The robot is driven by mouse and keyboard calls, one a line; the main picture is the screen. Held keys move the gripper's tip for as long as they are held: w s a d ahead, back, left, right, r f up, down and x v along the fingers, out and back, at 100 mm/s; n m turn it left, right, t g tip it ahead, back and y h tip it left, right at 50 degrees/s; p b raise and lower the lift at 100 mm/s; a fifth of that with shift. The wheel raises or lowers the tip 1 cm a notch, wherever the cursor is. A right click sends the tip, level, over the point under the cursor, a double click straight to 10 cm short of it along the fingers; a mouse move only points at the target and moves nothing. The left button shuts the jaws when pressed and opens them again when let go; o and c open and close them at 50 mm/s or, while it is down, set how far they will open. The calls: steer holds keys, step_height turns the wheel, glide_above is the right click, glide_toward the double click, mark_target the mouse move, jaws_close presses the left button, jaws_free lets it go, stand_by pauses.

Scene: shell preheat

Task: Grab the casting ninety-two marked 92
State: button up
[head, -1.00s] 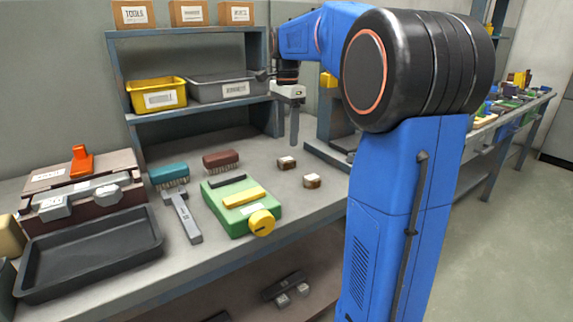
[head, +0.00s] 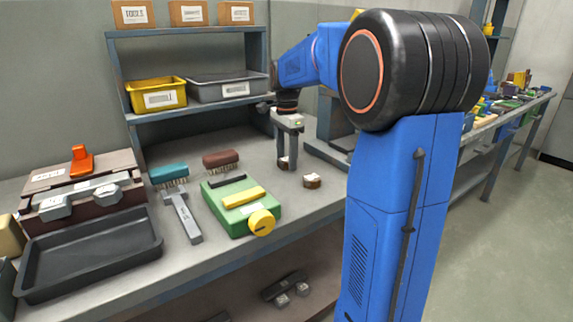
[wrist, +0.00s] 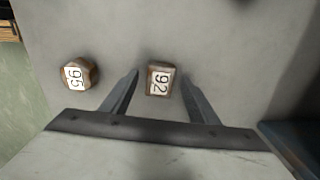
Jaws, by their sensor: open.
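The casting marked 92 (wrist: 159,80) is a small brown block with a white label on its top, lying on the grey bench. In the wrist view it sits between the two open fingers of my gripper (wrist: 161,77), with a gap on each side. In the head view my gripper (head: 287,164) points down over this casting (head: 284,162), and the fingers partly hide it. A similar casting marked 95 (wrist: 76,74) lies to the left in the wrist view, outside the fingers. In the head view it is the block (head: 312,181) just right of my gripper.
A green box with a yellow knob (head: 240,207) and a brown brush (head: 220,160) lie left of my gripper. A hammer-like tool (head: 183,215) and a black tray (head: 90,255) are farther left. A shelf with bins (head: 222,88) stands behind.

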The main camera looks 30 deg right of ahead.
steer(key=shift+c, duration=0.6)
steer(key=c, duration=1.1)
